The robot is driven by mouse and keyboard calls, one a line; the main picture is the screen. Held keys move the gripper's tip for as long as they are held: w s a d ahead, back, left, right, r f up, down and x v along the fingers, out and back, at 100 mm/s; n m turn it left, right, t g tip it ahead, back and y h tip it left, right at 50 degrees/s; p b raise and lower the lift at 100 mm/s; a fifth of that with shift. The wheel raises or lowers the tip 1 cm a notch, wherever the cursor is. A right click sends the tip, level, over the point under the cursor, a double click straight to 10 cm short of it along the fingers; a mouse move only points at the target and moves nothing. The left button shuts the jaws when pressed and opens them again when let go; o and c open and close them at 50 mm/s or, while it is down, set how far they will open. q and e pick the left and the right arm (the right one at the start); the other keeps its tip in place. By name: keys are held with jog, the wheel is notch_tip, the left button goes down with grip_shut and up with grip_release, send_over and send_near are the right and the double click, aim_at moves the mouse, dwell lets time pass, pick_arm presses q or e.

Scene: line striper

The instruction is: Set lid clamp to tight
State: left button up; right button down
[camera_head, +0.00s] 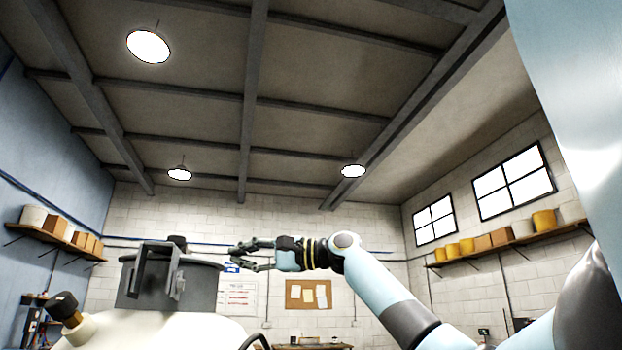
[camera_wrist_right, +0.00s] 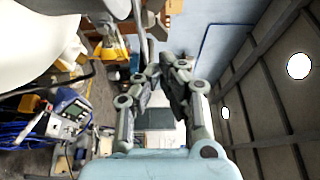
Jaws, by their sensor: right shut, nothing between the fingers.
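The lid clamp (camera_head: 157,272) is a dark grey upright bracket at the front of a grey lid (camera_head: 205,290). The lid sits on a rounded white tank (camera_head: 165,330) at the bottom left of the head view. Any marking for tight is not legible. My right gripper (camera_head: 236,256) reaches in from the right, just right of the lid in the picture. It is shut and empty, and I cannot tell whether it touches the lid. Its fingers also show in the wrist view (camera_wrist_right: 163,72), with a white rounded surface (camera_wrist_right: 40,45) to their left. My left gripper is not in view.
A black-capped fitting (camera_head: 65,305) stands at the left of the tank. In the wrist view, a device with a screen (camera_wrist_right: 70,110) and blue hoses lie at the left. Shelves with boxes (camera_head: 65,238) line the walls. The space above the lid is clear.

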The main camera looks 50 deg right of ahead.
pick_arm(q)
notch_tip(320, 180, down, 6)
jog(key=b, duration=0.5)
pick_arm(e)
jog(key=f+v, duration=0.1)
jog(key=v, duration=0.6)
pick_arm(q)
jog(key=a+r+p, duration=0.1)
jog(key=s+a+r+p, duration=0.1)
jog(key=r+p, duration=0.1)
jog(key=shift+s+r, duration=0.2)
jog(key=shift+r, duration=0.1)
pick_arm(e)
jog(key=s+d+r+t, duration=0.1)
jog(key=d+r, duration=0.1)
jog(key=r, duration=0.5)
jog(key=s+d+r+m+t+h, duration=0.1)
jog(key=s+d+r+t, duration=0.1)
jog(key=r, duration=0.5)
jog(key=s+d+r+m+t, duration=0.1)
jog(key=d+r, duration=0.1)
jog(key=r, duration=0.6)
jog(key=shift+s+d+t+h, duration=0.25)
jog(key=shift+d+t+h, duration=0.05)
